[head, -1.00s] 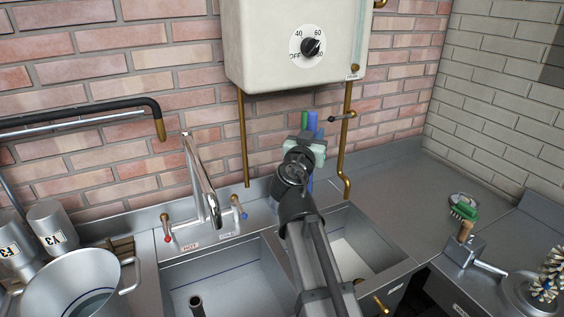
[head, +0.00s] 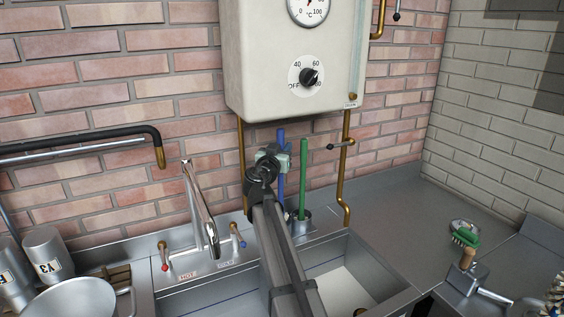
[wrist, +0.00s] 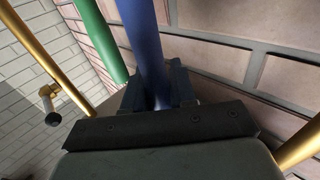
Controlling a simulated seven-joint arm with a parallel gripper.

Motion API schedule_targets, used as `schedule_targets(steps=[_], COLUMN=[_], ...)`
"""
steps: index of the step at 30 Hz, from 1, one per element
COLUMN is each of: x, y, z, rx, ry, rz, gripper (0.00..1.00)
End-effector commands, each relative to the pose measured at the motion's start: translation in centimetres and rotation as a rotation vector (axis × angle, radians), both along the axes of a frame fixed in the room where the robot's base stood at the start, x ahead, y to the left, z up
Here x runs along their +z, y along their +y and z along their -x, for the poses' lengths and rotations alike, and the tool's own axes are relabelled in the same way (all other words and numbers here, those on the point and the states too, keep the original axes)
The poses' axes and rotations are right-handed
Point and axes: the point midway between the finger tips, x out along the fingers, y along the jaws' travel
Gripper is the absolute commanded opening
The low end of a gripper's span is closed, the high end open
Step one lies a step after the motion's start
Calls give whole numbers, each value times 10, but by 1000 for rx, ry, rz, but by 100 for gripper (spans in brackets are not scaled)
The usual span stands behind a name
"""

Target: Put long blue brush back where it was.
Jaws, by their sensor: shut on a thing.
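My gripper (head: 280,160) is shut on the long blue brush (head: 281,139) by its handle. The blue handle stands about upright above and below the jaws. Its lower end is hidden or unclear behind my arm. In the wrist view the blue handle (wrist: 147,45) runs up from between the dark fingers (wrist: 158,92). A green-handled brush (head: 303,170) stands in a small grey metal pot (head: 301,219) on the ledge behind the sinks, just right of the blue one. The green handle also shows left of the blue one in the wrist view (wrist: 100,38).
The white heater box (head: 270,80) hangs above, with brass pipes (head: 347,170) at both sides. A chrome tap (head: 200,208) stands to the left and a metal bucket (head: 75,300) at lower left. A green scrub brush (head: 465,236) lies on the right counter, which is mostly clear.

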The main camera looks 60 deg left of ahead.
Motion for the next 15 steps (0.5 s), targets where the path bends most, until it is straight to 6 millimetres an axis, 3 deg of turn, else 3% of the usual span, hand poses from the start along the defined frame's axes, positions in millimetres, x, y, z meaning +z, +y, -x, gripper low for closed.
schedule_targets(steps=[7,15], x=[-13,-44], y=[0,4], z=[0,0], rx=[0,1], ry=[-1,0], rz=[1,1], gripper=[0,0])
